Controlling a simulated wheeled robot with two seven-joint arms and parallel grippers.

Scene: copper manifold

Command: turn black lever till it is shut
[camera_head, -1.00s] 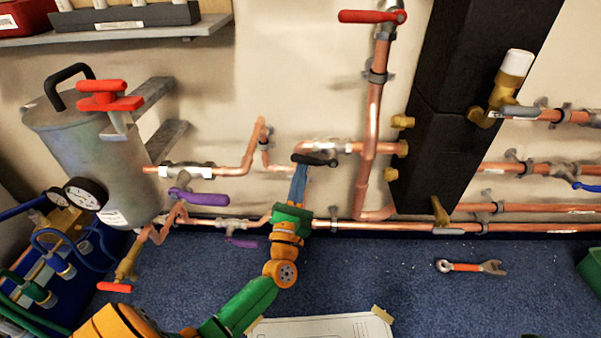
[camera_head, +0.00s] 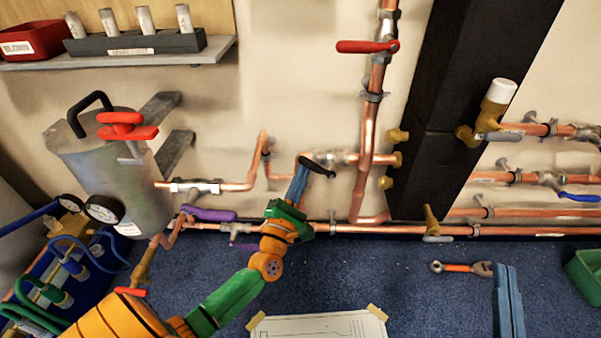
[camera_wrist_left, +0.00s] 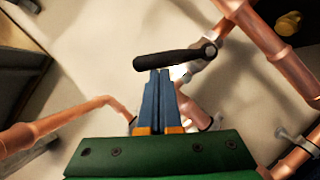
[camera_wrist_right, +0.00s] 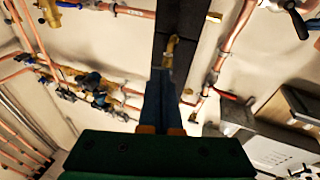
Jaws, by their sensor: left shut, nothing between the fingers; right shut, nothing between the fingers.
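The black lever (camera_head: 319,167) sits on a valve in the short upper copper pipe, slanting down to the right in the head view. In the left wrist view the lever (camera_wrist_left: 168,60) lies nearly level, with its pivot at the right end. My left gripper (camera_head: 301,168) is shut and empty. Its fingertips (camera_wrist_left: 160,74) are right at the lever's underside in the left wrist view; I cannot tell whether they touch. My right gripper (camera_head: 505,268) is shut and empty, above the blue floor at the right, away from the lever.
A red lever (camera_head: 367,47) is on the vertical pipe, right of the black lever. A purple lever (camera_head: 209,214) and a grey tank (camera_head: 120,180) are at the left. A black column (camera_head: 450,110) stands right of the pipes. A wrench (camera_head: 460,267) lies on the floor.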

